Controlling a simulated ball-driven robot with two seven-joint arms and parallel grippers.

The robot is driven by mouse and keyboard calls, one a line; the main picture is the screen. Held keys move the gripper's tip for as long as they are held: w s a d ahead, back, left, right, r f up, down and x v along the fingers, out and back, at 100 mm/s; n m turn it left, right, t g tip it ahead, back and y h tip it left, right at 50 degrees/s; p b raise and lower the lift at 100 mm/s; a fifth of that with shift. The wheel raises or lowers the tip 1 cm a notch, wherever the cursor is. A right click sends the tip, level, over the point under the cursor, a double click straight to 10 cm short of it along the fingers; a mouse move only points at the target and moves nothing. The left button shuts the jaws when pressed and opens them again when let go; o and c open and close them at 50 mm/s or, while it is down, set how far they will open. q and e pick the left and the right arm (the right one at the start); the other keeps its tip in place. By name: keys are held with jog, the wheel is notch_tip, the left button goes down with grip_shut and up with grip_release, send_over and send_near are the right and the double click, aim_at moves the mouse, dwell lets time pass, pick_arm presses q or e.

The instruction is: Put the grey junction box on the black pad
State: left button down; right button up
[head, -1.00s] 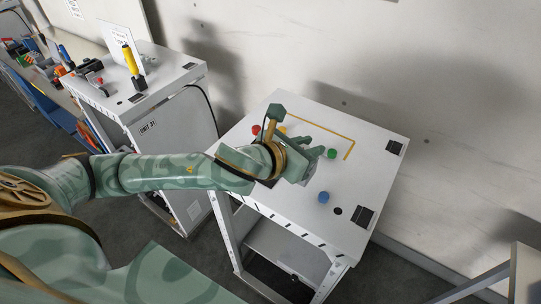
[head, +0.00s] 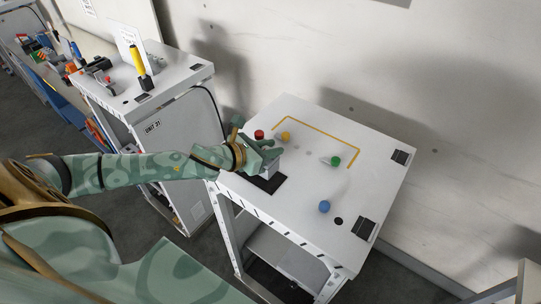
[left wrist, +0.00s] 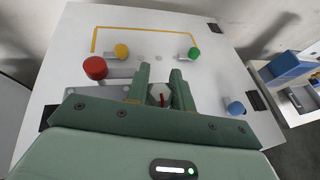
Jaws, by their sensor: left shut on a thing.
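My left gripper (head: 268,160) is shut on the grey junction box (head: 269,172) at the near left part of the white table top. The box is partly hidden by the fingers and sits at or just above the black pad (head: 266,185), whose near and right parts show. I cannot tell whether the box touches the pad. In the left wrist view the two green fingers (left wrist: 161,78) are close together, with a pale surface and a red mark between them. My right gripper is not in view.
A red knob (head: 259,134) stands close behind the gripper, with a yellow knob (head: 285,135) beside it. A green knob (head: 335,160) and a blue knob (head: 324,206) stand farther right. The table's middle is clear. Another cabinet (head: 170,85) stands at left.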

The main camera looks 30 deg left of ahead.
pick_arm(q)
notch_tip(320, 180, down, 2)
jog(key=shift+s+f, duration=0.15)
jog(key=shift+f, duration=0.25)
jog(key=shift+d, duration=0.1)
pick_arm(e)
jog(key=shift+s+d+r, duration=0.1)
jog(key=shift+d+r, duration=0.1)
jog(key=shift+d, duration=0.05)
pick_arm(q)
jog(key=shift+f, duration=0.1)
jog(key=c, duration=1.2)
grip_release()
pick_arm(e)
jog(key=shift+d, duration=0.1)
